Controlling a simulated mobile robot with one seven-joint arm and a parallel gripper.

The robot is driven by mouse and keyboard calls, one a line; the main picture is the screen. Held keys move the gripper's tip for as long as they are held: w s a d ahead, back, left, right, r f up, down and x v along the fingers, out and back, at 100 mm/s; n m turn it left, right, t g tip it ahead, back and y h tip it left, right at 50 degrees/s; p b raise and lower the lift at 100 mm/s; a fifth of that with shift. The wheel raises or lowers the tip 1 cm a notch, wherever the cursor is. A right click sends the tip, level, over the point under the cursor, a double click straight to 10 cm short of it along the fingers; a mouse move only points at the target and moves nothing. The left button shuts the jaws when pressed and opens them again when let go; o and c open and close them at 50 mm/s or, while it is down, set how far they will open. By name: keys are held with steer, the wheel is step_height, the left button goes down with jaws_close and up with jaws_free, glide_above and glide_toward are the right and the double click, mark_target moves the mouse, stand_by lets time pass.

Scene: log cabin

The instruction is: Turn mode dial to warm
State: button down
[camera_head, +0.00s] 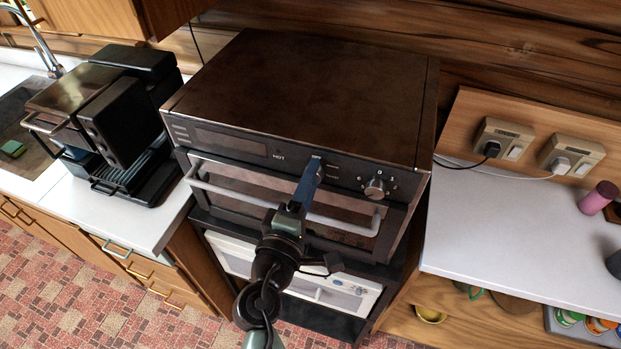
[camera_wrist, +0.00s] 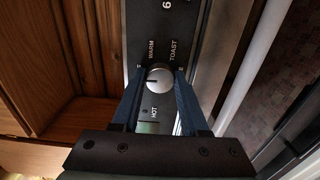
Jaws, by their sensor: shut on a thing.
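The oven (camera_head: 300,95) is a dark toaster oven with a black control strip along its front top edge. My gripper (camera_head: 316,165) reaches that strip from the front, and its blue fingers hide the mode dial in the head view. In the wrist view my gripper (camera_wrist: 158,80) has one finger on each side of the round silver mode dial (camera_wrist: 158,73) and is shut on it. The labels WARM, TOAST and HOT stand around the dial. A dark mark on the dial's face points left, roughly between HOT and WARM.
A second silver knob (camera_head: 375,188) sits right of my gripper on the strip. The oven's pale door handle (camera_head: 345,223) runs below, close to my arm. A coffee machine (camera_head: 115,120) stands left. The right counter (camera_head: 500,215) is mostly clear, with outlets (camera_head: 503,138) behind.

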steer(key=shift+f+m+b, duration=0.1)
steer(key=shift+m+b, duration=0.2)
steer(key=shift+b, duration=0.15)
steer(key=shift+m+b, duration=5.6)
steer(key=shift+b, duration=0.95)
steer(key=c, duration=0.7)
jaws_free()
steer(key=shift+s, duration=0.1)
